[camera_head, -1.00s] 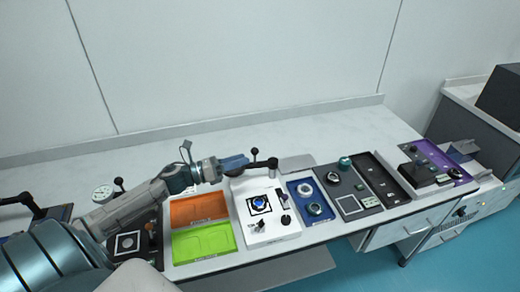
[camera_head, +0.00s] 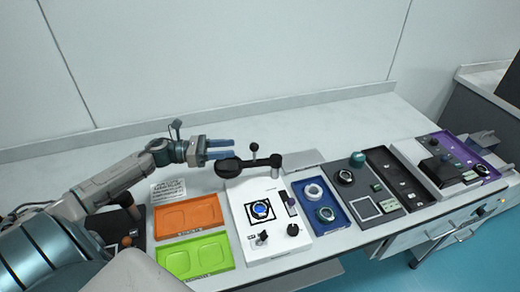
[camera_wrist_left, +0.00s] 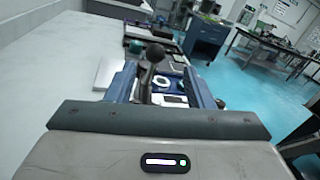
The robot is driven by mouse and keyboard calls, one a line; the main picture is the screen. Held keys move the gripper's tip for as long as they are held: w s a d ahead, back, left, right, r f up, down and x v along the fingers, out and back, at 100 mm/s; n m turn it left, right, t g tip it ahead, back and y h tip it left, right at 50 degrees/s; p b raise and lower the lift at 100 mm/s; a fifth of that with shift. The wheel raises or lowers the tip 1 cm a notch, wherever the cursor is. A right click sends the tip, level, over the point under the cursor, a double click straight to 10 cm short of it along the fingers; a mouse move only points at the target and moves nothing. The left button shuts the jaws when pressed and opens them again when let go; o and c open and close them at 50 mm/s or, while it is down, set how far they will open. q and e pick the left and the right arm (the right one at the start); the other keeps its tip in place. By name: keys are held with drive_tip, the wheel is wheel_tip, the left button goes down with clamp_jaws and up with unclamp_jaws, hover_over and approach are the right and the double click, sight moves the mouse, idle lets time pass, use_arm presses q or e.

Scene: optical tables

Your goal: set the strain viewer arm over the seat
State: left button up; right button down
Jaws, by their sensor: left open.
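The white station (camera_head: 266,232) has a seat, a black-framed square with a blue round centre (camera_head: 260,210). The black strain viewer arm (camera_head: 253,163) extends left from its pivot at the station's back right, with a round dark head (camera_head: 227,168) at its left end. The arm lies behind the seat, not above it. A ball knob (camera_head: 253,147) stands upright on it. My left gripper (camera_head: 234,148) is open just left of the knob, above the round head. In the left wrist view, the knob (camera_wrist_left: 155,53) appears between the blue fingers. My right gripper is not in view.
Orange (camera_head: 187,214) and green (camera_head: 195,256) trays lie left of the station. A blue tray with round parts (camera_head: 322,207) and dark panels lie right of it. The table behind is mostly clear up to the wall.

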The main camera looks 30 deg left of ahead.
sight(255, 146)
use_arm(q)
drive_tip(key=shift+w+a+f, duration=0.2)
drive_tip(key=shift+w+f, duration=0.05)
drive_tip(key=shift+f, duration=0.3)
drive_tip(key=shift+w, duration=0.15)
drive_tip(key=shift+w+d+r, duration=0.15)
drive_tip(key=shift+d, duration=0.05)
drive_tip(key=p+x, duration=0.1)
drive_tip(key=x, duration=0.3)
drive_tip(key=p+x, duration=0.2)
drive_tip(key=x, duration=0.2)
drive_tip(key=shift+d+r, duration=0.15)
drive_tip(key=shift+r, duration=0.05)
drive_tip(key=shift+p+x, duration=0.55)
drive_tip(key=shift+x, duration=0.35)
drive_tip(key=shift+f, duration=0.2)
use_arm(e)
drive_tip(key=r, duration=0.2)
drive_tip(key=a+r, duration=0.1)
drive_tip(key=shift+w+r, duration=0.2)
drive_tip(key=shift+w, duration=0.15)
